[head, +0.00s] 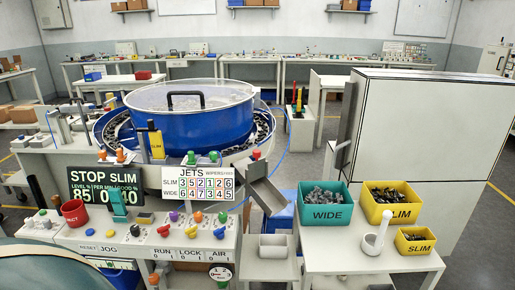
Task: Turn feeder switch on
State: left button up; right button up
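The bowl feeder (195,118) is a large blue drum with a clear lid and black handle, standing behind the control panel (140,240). The panel's front edge carries the labels RUN (162,254), LOCK and AIR with small position marks under them. No switch is labelled as the feeder switch, and I cannot tell the position of the switch at RUN. The black display (106,187) reads STOP SLIM, with 85, 0 and 40. Neither gripper is in view.
A red REJECT cup (74,212) stands at the panel's left. A metal chute (265,193) slopes down at its right. On the right table are a teal WIDE bin (325,213), yellow SLIM bins (390,211) and a white mortar-like piece (373,243). A tall cabinet (425,150) stands behind.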

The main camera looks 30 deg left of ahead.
aim_at(163, 230)
jog(key=u, duration=1.1)
